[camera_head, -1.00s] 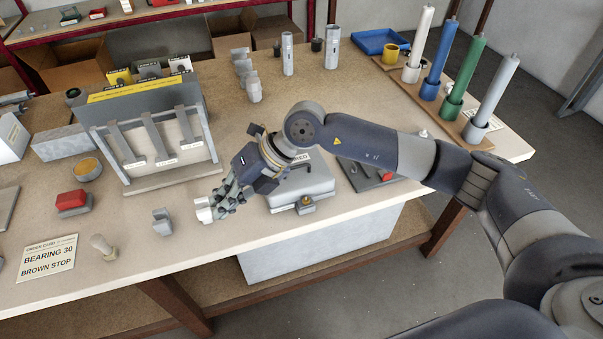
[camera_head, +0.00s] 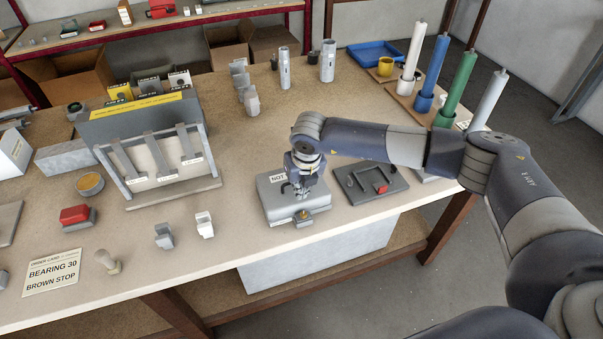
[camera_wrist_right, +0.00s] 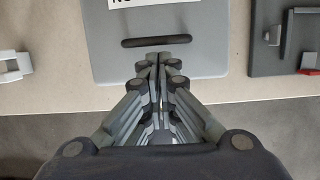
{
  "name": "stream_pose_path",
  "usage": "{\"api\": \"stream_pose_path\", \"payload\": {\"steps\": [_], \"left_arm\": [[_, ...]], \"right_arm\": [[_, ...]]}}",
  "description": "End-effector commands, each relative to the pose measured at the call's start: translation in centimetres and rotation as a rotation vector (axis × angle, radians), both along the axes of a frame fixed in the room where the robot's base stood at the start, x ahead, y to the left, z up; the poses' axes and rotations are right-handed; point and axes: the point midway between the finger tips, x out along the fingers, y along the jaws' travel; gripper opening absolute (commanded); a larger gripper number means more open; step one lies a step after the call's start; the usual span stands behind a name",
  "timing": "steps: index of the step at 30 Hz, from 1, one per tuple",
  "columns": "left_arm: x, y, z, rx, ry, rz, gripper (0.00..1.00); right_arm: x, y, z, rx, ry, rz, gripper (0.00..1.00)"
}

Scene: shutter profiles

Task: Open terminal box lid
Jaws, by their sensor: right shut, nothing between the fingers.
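The terminal box is a flat grey box with a closed lid (camera_head: 272,205) near the table's front edge, bearing a partly hidden white label. In the right wrist view the lid (camera_wrist_right: 108,58) shows a dark bar handle (camera_wrist_right: 156,41). A small block with a brass knob (camera_head: 303,217) sits at the box's front. My right gripper (camera_head: 301,193) is over the front part of the box, pointing down, shut and empty. In the wrist view its fingertips (camera_wrist_right: 160,62) lie just on the near side of the handle. I cannot tell whether they touch the lid. My left gripper is not in view.
A dark tray with a red part (camera_head: 380,188) lies right of the box. A white clip (camera_head: 204,225) and a grey clip (camera_head: 164,236) stand to its left. A rack (camera_head: 150,150) stands further left. Tall coloured cylinders (camera_head: 434,72) stand at the back right.

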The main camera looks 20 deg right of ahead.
Motion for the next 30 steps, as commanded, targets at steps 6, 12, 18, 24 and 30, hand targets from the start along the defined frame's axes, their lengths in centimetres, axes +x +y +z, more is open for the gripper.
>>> {"api": "stream_pose_path", "payload": {"steps": [6,12,18,24,30], "left_arm": [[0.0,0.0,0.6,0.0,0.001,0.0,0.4],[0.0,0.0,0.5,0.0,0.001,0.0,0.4],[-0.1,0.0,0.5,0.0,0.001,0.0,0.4],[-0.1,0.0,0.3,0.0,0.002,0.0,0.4],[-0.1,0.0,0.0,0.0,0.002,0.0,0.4]], "right_arm": [[0.4,0.0,-1.4,-0.001,-0.001,0.001,0.0],[0.4,0.0,-1.6,0.001,-0.002,0.002,0.0],[0.4,0.0,-1.6,0.001,0.0,0.001,0.0],[0.6,0.1,-1.4,0.0,0.03,-0.001,0.0],[0.8,0.1,-1.0,-0.003,0.082,0.0,0.0]]}}
